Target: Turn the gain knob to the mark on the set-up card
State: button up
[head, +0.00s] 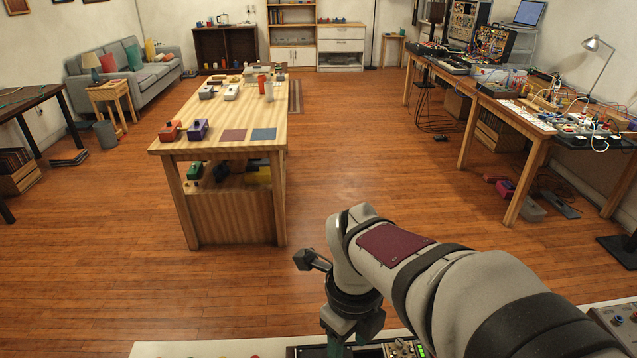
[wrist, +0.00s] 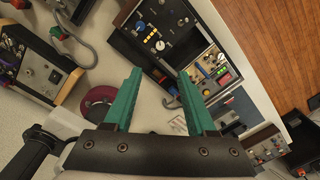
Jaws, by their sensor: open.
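My gripper (wrist: 160,76) is open, its two teal fingers apart with nothing between them. In the wrist view it hangs over a white tabletop (wrist: 97,75), near a dark-panelled device (wrist: 145,62) with several knobs, coloured keys and sliders. Round knobs (wrist: 160,45) show on its panel, beyond the fingertips. I cannot tell which knob is the gain knob; the labels are too small to read. I cannot make out a set-up card in either view. In the head view my gripper's teal part (head: 335,322) shows at the bottom edge and its tips are out of frame.
A wood-sided device (wrist: 38,72) with a grey cable stands left in the wrist view. A dark red round thing (wrist: 97,101) lies near the left finger. A grey knobbed box (wrist: 262,146) stands right. In the head view, the wooden workbench (head: 220,145) is across open floor.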

jog(key=f+n, duration=0.5)
jog(key=n, duration=0.2)
jog(key=f+n, duration=0.5)
jog(key=n, duration=0.1)
jog(key=f+n, duration=0.6)
jog(key=n, duration=0.1)
jog(key=shift+w+d+n, duration=0.2)
jog(key=shift+w+n, duration=0.05)
jog(key=shift+n, duration=0.05)
grip_shut()
